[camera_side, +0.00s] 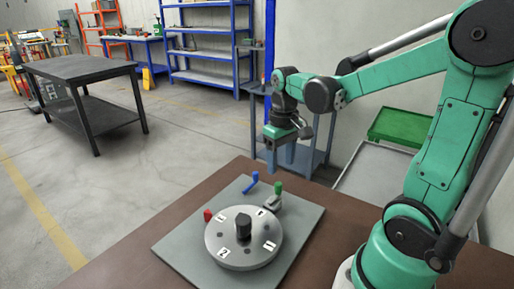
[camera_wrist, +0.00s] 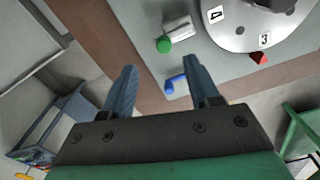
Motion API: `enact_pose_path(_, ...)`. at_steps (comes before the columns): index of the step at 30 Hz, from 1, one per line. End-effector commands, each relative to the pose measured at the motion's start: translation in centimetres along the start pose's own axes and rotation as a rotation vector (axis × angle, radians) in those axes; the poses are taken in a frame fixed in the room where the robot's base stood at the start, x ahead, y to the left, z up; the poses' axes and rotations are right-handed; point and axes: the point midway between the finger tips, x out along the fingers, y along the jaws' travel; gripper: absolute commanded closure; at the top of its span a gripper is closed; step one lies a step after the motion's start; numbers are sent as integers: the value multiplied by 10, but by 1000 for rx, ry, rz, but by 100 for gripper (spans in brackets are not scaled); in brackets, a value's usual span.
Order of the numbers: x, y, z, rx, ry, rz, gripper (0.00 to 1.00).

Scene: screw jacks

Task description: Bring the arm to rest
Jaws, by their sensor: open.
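My gripper (camera_side: 280,158) hangs above the far edge of the brown table, pointing down, with its blue fingers apart and nothing between them. It also shows in the wrist view (camera_wrist: 163,80), open and empty. Below it lies a grey plate (camera_side: 178,247) that carries a round numbered disc (camera_side: 243,253) with a dark central knob (camera_side: 243,226). A blue piece (camera_side: 252,182), a green-topped piece (camera_side: 278,188) and a red piece (camera_side: 208,215) sit around the disc. My gripper is clear of all of them.
The brown table (camera_side: 120,262) has bare room around the plate. A blue-grey shelf stand (camera_side: 312,160) is behind my gripper, and a green tray (camera_side: 400,127) is at the right. A dark workbench (camera_side: 80,68) stands far left.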

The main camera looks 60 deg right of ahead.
Motion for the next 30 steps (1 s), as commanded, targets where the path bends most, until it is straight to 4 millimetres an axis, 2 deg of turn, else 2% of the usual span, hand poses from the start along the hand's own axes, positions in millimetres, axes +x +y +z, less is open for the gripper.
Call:
enact_pose_path(8,-1,-3,0,-7,13,2,46)
enact_pose_path(11,-6,-17,2,-40,79,9,46)
enact_pose_path(18,-21,-74,12,-174,390,-13,46)
enact_pose_path(21,-25,-92,17,-217,500,-43,46)
enact_pose_path(25,-28,-107,22,-249,589,-75,46)
enact_pose_path(30,-29,-111,23,-256,620,-87,46)
